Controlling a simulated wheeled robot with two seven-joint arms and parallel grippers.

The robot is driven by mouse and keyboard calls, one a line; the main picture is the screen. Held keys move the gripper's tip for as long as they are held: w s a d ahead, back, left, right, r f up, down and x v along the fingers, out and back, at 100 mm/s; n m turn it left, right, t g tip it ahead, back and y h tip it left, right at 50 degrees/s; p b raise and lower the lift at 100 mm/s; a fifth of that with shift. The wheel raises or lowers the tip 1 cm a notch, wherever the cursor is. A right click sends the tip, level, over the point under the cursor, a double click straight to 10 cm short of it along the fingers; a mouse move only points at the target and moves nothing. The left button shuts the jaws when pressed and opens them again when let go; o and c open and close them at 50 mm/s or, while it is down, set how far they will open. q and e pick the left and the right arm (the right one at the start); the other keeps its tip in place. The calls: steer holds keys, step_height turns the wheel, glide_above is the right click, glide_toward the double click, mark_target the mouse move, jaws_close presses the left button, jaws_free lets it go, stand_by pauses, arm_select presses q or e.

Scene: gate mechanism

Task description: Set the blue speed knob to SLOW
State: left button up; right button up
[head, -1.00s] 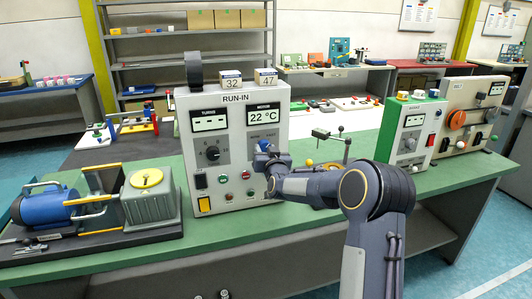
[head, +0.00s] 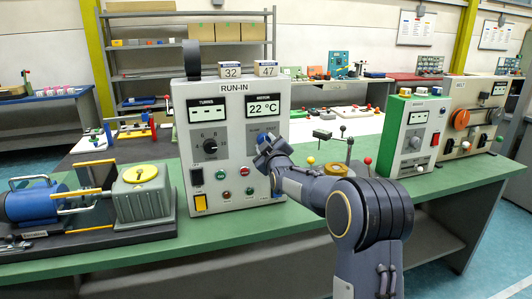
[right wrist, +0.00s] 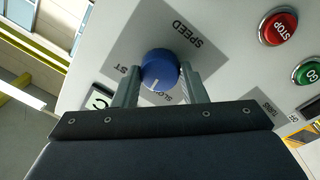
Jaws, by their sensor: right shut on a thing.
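The blue speed knob (right wrist: 160,66) is on the grey RUN-IN panel (head: 232,184). In the right wrist view it sits between the two fingers of my right gripper (right wrist: 159,82), which is shut on it. A white pointer line on the knob points down in that picture, roughly toward the partly hidden SLOW label (right wrist: 160,97). The end of the FAST label (right wrist: 123,70) shows to the left. In the head view my right gripper (head: 264,145) is at the panel's right side and covers part of the knob (head: 262,136). My left gripper is out of view.
Red STOP (right wrist: 279,27) and green GO (right wrist: 307,73) buttons are close by on the panel. A black dial (head: 210,146) is left of the knob. A lever stand (head: 342,150) is right of the panel, and a blue motor (head: 33,203) stands left.

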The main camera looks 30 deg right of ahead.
steer(key=shift+n+y+b, duration=0.3)
steer(key=shift+n+b, duration=2.5)
steer(key=shift+n, duration=1.1)
steer(key=shift+t, duration=0.3)
steer(key=o, duration=1)
steer(key=shift+c, duration=0.2)
